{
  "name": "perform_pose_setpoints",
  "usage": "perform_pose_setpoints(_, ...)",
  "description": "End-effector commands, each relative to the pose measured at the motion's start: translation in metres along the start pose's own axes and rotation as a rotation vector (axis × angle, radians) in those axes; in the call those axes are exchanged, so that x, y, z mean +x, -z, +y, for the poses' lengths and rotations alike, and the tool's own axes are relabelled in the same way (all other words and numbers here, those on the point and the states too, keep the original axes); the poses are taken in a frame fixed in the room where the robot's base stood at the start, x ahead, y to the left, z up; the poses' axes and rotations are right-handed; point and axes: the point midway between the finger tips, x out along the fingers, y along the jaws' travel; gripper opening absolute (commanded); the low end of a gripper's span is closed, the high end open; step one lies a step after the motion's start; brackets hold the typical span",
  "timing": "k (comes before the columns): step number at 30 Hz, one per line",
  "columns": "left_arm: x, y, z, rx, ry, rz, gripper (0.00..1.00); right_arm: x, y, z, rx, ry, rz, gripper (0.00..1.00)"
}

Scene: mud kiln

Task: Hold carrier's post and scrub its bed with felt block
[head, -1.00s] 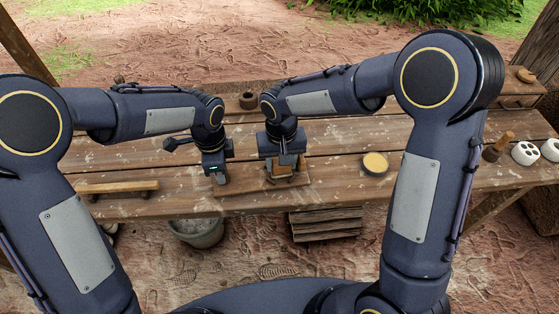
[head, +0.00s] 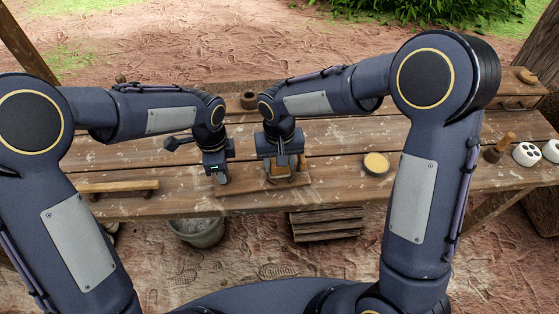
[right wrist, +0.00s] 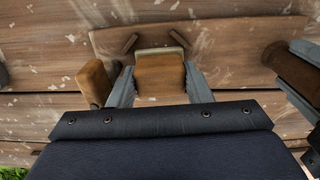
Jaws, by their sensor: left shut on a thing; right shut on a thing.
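The carrier is a flat wooden board (head: 245,187) lying on the bench; its bed also shows in the right wrist view (right wrist: 225,36). My left gripper (head: 221,178) is shut at the board's left end on the post, mostly hidden in the head view; a dark brown upright (right wrist: 292,66) shows there in the right wrist view. My right gripper (head: 280,177) is shut on the felt block (right wrist: 160,75), a brown block with a pale strip along one edge. The block is low over the bed; I cannot tell whether it touches. A brown wooden piece (right wrist: 94,82) stands beside the right gripper.
A round tan-topped dish (head: 375,163) lies right of the carrier. A wooden-handled bar (head: 118,187) lies at the left. A small dark pot (head: 249,100) stands behind. A wooden-handled tool (head: 498,146) and white holed pieces (head: 526,153) are at the far right.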

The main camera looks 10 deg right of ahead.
Motion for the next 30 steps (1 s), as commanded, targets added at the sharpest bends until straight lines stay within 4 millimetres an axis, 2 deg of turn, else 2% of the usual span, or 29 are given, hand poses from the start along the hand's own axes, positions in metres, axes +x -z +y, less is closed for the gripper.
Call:
perform_pose_setpoints(11,-0.0003,0.0005,-0.0002,0.001,0.001,0.001,0.0,-0.0005,-0.0002,0.0079,0.001,-0.001,-0.001,0.27)
perform_pose_setpoints(30,-0.0003,0.0003,-0.0001,0.001,0.001,0.001,0.0,0.0003,-0.0004,-0.0004,-0.001,-0.001,-0.001,0.27)
